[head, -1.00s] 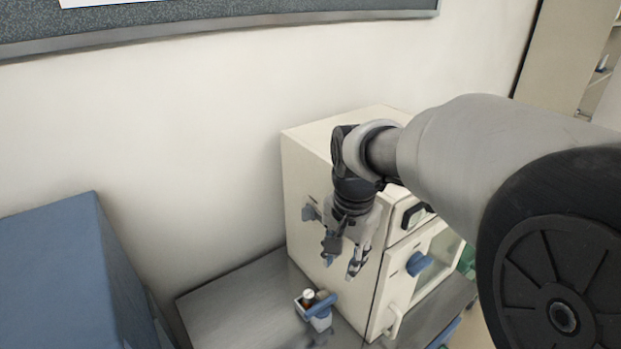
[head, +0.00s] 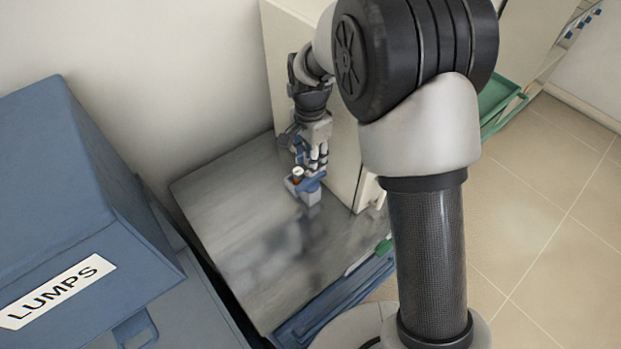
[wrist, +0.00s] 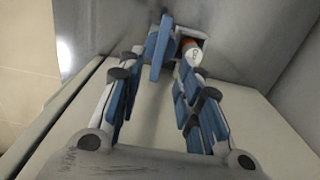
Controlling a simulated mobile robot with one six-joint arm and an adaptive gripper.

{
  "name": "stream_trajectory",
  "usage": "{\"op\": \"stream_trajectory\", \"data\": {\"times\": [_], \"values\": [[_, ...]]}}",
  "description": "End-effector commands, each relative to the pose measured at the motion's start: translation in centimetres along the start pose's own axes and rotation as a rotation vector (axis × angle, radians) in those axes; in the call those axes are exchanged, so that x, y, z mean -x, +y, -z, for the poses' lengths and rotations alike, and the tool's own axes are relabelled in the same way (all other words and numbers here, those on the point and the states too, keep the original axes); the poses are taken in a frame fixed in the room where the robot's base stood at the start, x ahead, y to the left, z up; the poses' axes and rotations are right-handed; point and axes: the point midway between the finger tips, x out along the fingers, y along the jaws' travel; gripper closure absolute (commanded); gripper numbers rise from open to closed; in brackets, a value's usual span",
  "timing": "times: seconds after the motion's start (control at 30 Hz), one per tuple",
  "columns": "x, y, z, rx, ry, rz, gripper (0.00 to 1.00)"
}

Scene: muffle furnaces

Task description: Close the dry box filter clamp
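The dry box (head: 345,160) is a cream cabinet on a grey metal bench. A small pale filter holder (head: 311,196) sits low beside its left side. It carries a blue clamp lever, which stands up in the wrist view (wrist: 161,48). A cylinder with a white top and orange band (wrist: 193,52) sits in the holder, just right of the lever. My gripper (head: 312,162) points down just above the holder. In the wrist view my gripper (wrist: 160,62) is open, with the lever between the lines of its two fingertips. I cannot tell whether they touch it.
A blue box labelled LUMPS (head: 70,210) stands at the left. The grey metal bench (head: 235,205) is bare left of the holder. Blue trays (head: 335,300) lie by its front edge. A green tray (head: 497,98) is at the right, above a tiled floor.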

Motion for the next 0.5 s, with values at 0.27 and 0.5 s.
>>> {"op": "stream_trajectory", "data": {"times": [0.27,0.5], "values": [[-5.6,0.1,0.0,0.0,-0.001,-0.002,0.68],[-7.3,0.0,0.0,0.001,0.0,0.0,0.68]]}}
